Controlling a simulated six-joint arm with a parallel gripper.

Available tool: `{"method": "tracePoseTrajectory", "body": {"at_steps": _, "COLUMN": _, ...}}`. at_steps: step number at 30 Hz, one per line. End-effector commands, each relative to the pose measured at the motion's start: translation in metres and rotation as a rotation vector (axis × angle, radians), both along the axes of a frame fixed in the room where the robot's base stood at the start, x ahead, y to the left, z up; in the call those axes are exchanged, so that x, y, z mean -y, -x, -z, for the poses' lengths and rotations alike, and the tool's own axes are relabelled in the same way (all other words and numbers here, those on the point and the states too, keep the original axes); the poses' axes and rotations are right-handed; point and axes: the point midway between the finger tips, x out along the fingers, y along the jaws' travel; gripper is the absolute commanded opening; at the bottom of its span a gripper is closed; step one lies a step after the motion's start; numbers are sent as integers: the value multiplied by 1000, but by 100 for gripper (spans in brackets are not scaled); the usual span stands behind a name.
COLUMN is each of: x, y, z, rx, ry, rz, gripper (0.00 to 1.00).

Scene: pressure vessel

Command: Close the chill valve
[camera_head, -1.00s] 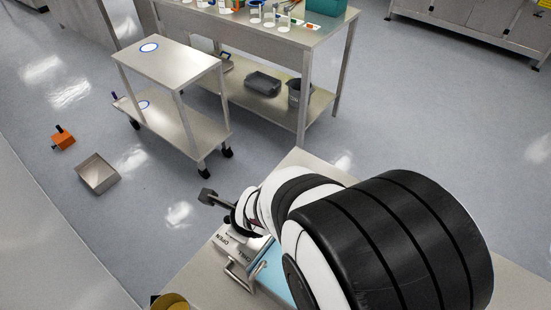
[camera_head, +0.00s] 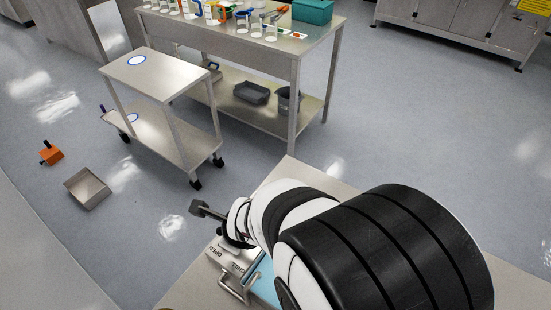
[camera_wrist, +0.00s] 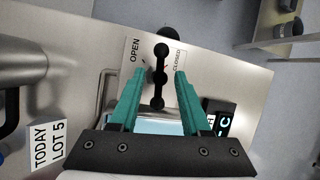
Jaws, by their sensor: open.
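The chill valve's black lever (camera_wrist: 160,75), with round knobs along it, stands on a steel panel in the wrist view. A white plate behind it reads OPEN (camera_wrist: 134,50) on the left and CLOSED (camera_wrist: 177,61) on the right; the lever runs between the two words. My gripper (camera_wrist: 161,76) is open, its teal fingers on either side of the lever with gaps visible. I cannot tell its depth along the lever. In the head view, the valve's label plate (camera_head: 232,261) shows below my arm, which hides much of the valve; a dark bar (camera_head: 205,209) sticks out left.
A small lit display (camera_wrist: 222,122) is right of my fingers. In the head view, a steel cart (camera_head: 150,72) and lab bench (camera_head: 292,55) stand beyond open floor.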

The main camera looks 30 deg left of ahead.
Motion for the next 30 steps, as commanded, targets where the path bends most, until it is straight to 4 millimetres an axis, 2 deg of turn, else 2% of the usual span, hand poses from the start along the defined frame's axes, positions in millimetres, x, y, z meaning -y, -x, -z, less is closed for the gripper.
{"method": "tracePoseTrajectory", "body": {"at_steps": 4, "x": 11, "y": 3, "z": -26, "rx": 5, "ry": -4, "rz": -1, "gripper": 47}}
{"method": "tracePoseTrajectory", "body": {"at_steps": 9, "x": 34, "y": 11, "z": -79, "rx": 5, "ry": -6, "rz": 3, "gripper": 47}}
{"method": "tracePoseTrajectory", "body": {"at_steps": 15, "x": 55, "y": 17, "z": -123, "rx": 4, "ry": -2, "rz": 3, "gripper": 47}}
{"method": "tracePoseTrajectory", "body": {"at_steps": 20, "x": 61, "y": 20, "z": -137, "rx": 1, "ry": 0, "rz": 3, "gripper": 47}}
{"method": "tracePoseTrajectory", "body": {"at_steps": 28, "x": 62, "y": 20, "z": -138, "rx": 1, "ry": 3, "rz": 1, "gripper": 47}}
{"method": "tracePoseTrajectory", "body": {"at_steps": 30, "x": 60, "y": 19, "z": -138, "rx": 17, "ry": 17, "rz": -48, "gripper": 47}}
